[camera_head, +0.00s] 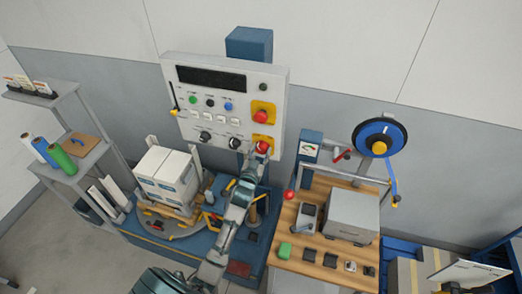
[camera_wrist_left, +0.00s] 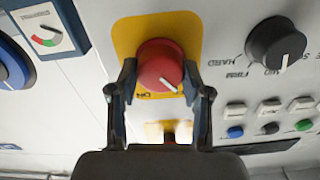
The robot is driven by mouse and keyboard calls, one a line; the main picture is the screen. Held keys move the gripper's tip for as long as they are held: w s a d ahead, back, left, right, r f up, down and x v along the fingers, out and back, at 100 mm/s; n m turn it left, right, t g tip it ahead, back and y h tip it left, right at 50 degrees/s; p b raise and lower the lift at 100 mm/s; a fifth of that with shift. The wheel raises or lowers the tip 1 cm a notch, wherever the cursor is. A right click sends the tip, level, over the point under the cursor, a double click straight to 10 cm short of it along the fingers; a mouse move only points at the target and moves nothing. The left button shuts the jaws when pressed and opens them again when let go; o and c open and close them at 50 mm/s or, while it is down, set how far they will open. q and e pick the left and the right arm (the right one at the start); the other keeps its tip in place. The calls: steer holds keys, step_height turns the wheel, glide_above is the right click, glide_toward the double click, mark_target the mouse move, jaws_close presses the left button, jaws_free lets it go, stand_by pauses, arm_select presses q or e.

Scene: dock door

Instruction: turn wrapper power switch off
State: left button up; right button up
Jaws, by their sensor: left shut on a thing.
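The wrapper's control panel (camera_head: 222,128) is a pale upright box. The power switch is a red round knob (camera_head: 262,147) on a yellow plate (camera_wrist_left: 126,32) at the panel's lower right. In the left wrist view the red knob (camera_wrist_left: 158,62) has a white pointer line slanting to the lower right; small lettering beneath it is partly readable as "ON". My left gripper (camera_head: 258,152) reaches up to the panel, its fingers on either side of the knob and shut on it. My right gripper is not in view.
A second red button on yellow (camera_head: 262,114) sits just above the switch. Black dials (camera_head: 206,136) and small buttons (camera_head: 193,100) lie to its left. A gauge box (camera_head: 309,146) stands close to the right. Boxes (camera_head: 165,174) on a turntable and a wooden bench (camera_head: 312,254) are below.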

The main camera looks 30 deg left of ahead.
arm_select(q)
steer(key=shift+f+n+p, duration=0.3)
steer(key=shift+f+n, duration=0.2)
steer(key=shift+n, duration=0.3)
steer(key=o, duration=1.2)
steer(key=shift+c, duration=0.2)
steer(key=shift+w+r, duration=0.1)
steer(key=shift+w, duration=0.05)
steer(key=shift+r, duration=0.1)
steer(key=v, duration=1.2)
steer(key=shift+a, duration=0.1)
